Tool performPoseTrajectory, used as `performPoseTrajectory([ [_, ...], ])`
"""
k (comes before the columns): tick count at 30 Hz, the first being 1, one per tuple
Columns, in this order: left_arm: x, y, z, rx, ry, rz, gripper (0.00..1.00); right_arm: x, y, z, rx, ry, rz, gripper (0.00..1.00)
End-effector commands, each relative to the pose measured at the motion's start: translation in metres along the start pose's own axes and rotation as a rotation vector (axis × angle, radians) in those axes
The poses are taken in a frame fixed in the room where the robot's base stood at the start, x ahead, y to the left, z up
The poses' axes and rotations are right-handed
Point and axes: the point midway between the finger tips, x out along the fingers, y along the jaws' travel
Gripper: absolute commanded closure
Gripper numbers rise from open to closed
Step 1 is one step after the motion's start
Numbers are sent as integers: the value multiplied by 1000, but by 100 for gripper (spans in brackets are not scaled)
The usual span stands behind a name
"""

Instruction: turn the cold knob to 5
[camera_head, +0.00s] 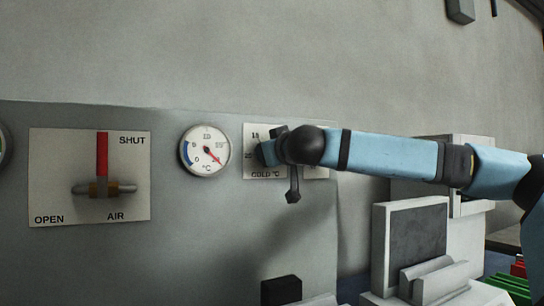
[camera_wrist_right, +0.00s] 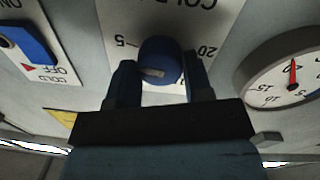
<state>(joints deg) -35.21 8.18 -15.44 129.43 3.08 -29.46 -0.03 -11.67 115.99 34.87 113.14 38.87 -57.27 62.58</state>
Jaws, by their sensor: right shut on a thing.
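The cold knob is a round blue knob (camera_wrist_right: 160,62) on a white plate (camera_wrist_right: 222,22). The wrist view shows the plate upside down, with 5 left of the knob and 20 right. A pale mark shows on the knob's face; which number it points at I cannot tell. My right gripper (camera_wrist_right: 160,80) is shut on the knob, one finger on each side. In the head view my right gripper (camera_head: 268,150) covers the knob and much of the COLD °C plate (camera_head: 256,174); 15 shows at its upper left. My left gripper is not in view.
A round gauge (camera_head: 205,150) left of the plate has its red needle near 20; it also shows in the wrist view (camera_wrist_right: 290,75). Further left is an AIR valve plate (camera_head: 60,175). A blue COLD switch (camera_wrist_right: 30,42) marked OFF is beside the knob plate.

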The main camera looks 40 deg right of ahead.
Motion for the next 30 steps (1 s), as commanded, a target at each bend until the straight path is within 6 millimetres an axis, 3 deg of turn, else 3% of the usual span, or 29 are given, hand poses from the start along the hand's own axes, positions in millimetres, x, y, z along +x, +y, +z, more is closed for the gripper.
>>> performPoseTrajectory([
  [9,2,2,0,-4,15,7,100,0,0,-1,133,-4,-4,77],
  [26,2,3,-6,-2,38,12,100,0,1,-1,163,-6,-5,77],
  [27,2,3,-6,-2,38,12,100,0,1,-1,163,-6,-4,49],
  [30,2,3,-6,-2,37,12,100,0,1,-1,163,-6,-5,28],
])
